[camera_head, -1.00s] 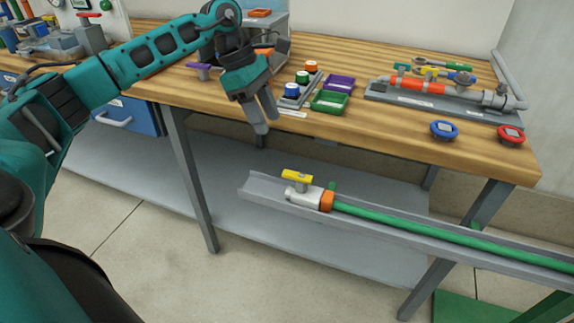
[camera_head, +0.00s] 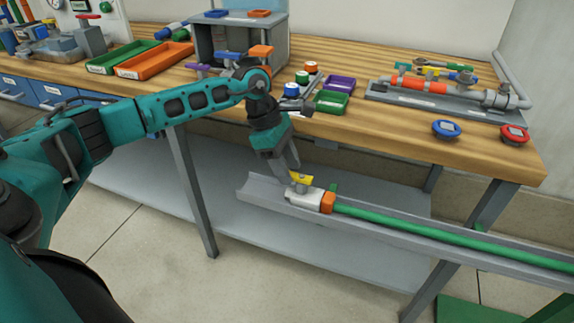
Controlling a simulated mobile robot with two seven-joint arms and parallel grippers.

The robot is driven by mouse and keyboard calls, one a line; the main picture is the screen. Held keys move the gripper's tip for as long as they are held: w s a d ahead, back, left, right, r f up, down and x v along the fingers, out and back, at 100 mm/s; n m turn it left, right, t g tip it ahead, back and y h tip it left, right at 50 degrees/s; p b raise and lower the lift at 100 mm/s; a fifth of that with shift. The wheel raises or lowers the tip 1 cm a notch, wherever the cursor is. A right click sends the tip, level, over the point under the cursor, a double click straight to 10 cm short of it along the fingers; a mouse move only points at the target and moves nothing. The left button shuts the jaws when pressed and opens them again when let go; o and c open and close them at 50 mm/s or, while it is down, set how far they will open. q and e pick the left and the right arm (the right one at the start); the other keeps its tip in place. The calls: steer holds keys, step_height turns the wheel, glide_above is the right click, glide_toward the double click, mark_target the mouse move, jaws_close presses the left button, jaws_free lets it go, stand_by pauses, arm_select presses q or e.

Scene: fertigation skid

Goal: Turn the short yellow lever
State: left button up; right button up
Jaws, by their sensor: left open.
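A short yellow lever (camera_head: 302,179) sits on top of a white valve body (camera_head: 303,197) with an orange collar (camera_head: 328,202). The valve joins a green hose (camera_head: 420,235) lying in a grey channel (camera_head: 262,190) in front of the bench. My left gripper (camera_head: 287,174) is open and points down at the lever's left end. One finger hides part of the lever; whether they touch I cannot tell. Another yellow lever (camera_head: 431,71) is on the pipe assembly on the bench. My right gripper is not in view.
The wooden bench edge (camera_head: 400,143) lies above and behind the channel. Red and blue round knobs (camera_head: 447,129) and small purple and green trays (camera_head: 331,101) stand on it. A grey shelf (camera_head: 330,259) is below. A bench leg (camera_head: 192,190) stands left of the channel.

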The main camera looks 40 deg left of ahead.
arm_select(q)
jaws_close()
stand_by(0.4)
